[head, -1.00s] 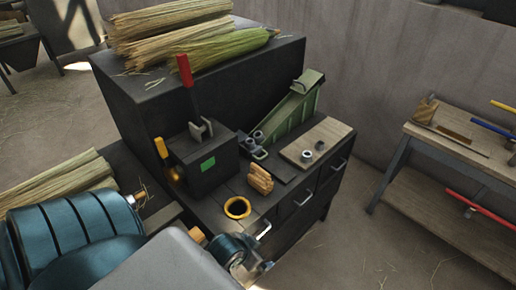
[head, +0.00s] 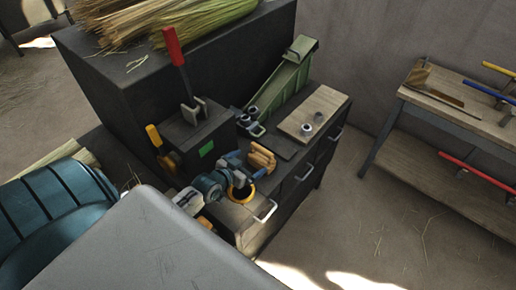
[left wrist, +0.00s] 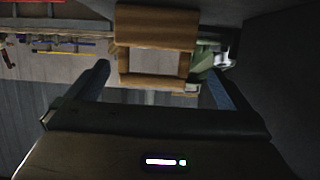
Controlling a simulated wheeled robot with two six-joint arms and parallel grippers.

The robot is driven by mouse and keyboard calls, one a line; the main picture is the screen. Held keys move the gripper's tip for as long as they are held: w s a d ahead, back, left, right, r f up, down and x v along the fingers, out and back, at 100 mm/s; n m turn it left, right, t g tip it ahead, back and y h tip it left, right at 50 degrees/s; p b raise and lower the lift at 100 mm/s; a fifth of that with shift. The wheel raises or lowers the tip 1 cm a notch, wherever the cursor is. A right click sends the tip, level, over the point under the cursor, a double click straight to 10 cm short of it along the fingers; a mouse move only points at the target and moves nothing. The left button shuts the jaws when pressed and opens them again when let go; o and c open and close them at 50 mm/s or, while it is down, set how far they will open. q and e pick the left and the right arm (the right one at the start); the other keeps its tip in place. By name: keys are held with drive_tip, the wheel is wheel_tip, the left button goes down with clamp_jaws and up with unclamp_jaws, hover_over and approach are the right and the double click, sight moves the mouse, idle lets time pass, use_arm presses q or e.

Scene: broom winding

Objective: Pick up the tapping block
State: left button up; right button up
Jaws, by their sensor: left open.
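The tapping block, a small tan wooden block with ridges (head: 263,157), stands on the dark cabinet top behind the yellow ring. My left gripper (head: 248,168) comes in from the lower left and is just in front of the block, its jaws open toward it. In the left wrist view, the wooden block (left wrist: 155,28) shows between and beyond the two spread fingers (left wrist: 158,78). The fingers do not visibly grip it. Part of the block's near side is hidden by the gripper in the head view. My right gripper is not in view.
The yellow ring (head: 239,193) is close under my left arm. A black box with a red-handled lever (head: 172,46) stands left of the block. A green chute (head: 283,88) and a wooden board (head: 311,112) with small metal parts are behind and right. Straw lies on the tall box.

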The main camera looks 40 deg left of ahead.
sight(265, 154)
use_arm(q)
drive_tip(key=shift+w+d+f+b, duration=0.25)
drive_tip(key=shift+w+b, duration=0.1)
drive_tip(key=shift+w, duration=0.25)
drive_tip(key=shift+w+d+f+b, duration=0.25)
drive_tip(key=shift+w+b, duration=0.1)
drive_tip(key=shift+w, duration=0.25)
drive_tip(key=shift+w+f, duration=0.1)
drive_tip(key=shift+w, duration=0.3)
drive_tip(key=shift+w+a+f, duration=0.1)
drive_tip(key=shift+w, duration=0.1)
drive_tip(key=shift+w+f+b, duration=0.15)
drive_tip(key=shift+w+b, duration=0.15)
drive_tip(key=shift+b, duration=0.2)
drive_tip(key=b+x, duration=0.2)
drive_tip(key=x, duration=0.2)
drive_tip(key=shift+w+b, duration=0.1)
drive_tip(key=shift+b, duration=0.3)
drive_tip(key=shift+w, duration=0.15)
drive_tip(key=shift+r, duration=0.25)
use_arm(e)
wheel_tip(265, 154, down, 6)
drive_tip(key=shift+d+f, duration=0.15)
use_arm(q)
drive_tip(key=c, duration=0.9)
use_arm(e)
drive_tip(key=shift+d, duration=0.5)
